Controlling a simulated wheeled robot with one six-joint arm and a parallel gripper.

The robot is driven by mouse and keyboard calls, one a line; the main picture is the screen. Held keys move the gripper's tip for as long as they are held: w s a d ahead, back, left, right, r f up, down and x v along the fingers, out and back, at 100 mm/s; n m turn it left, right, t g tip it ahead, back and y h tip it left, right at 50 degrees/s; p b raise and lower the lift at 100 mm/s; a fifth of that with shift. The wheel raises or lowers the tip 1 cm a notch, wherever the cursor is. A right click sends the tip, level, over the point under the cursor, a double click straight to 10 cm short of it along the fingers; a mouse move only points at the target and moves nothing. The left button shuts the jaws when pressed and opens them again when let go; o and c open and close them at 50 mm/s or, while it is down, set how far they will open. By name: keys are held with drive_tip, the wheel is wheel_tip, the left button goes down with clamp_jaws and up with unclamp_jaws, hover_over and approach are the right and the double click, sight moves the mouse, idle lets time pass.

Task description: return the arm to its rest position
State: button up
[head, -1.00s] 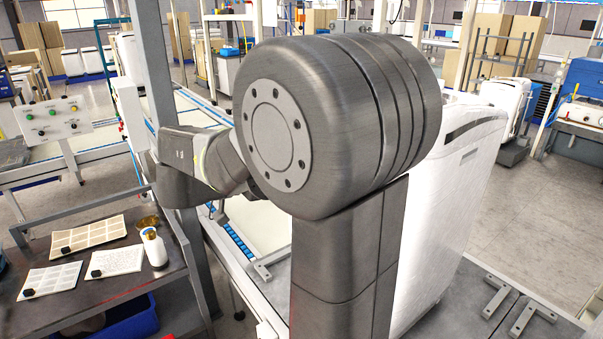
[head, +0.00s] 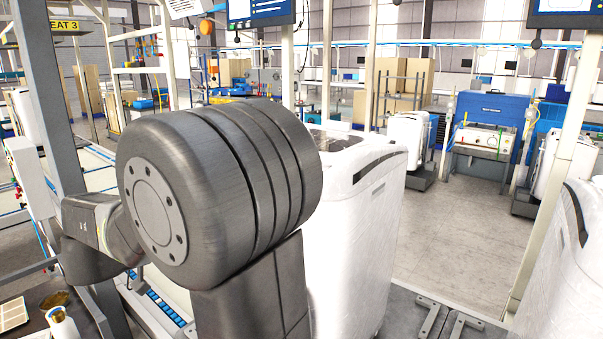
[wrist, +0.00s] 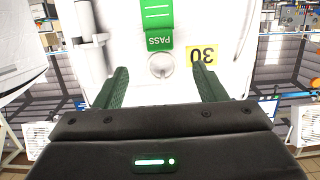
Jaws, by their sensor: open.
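My gripper (wrist: 162,88) shows in the wrist view with its two dark green fingers wide apart. Nothing is visibly held between them. Beyond the fingers is a white surface (wrist: 130,60) with a hanging green PASS tag (wrist: 158,25) and a yellow label (wrist: 201,55) reading 30 upside down. I cannot tell how far off it is. In the head view my bent grey arm (head: 220,185) fills the left and middle. The gripper is hidden there.
A tall white machine (head: 365,205) stands close right of my arm. Another white machine (head: 575,250) is at the right edge. A grey post (head: 48,90) rises at the left. A bench with a bottle (head: 62,324) is at lower left. Open floor (head: 455,235) lies between the machines.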

drive_tip(key=x, duration=1)
drive_tip(key=shift+r, duration=0.15)
drive_tip(key=shift+p, duration=0.7)
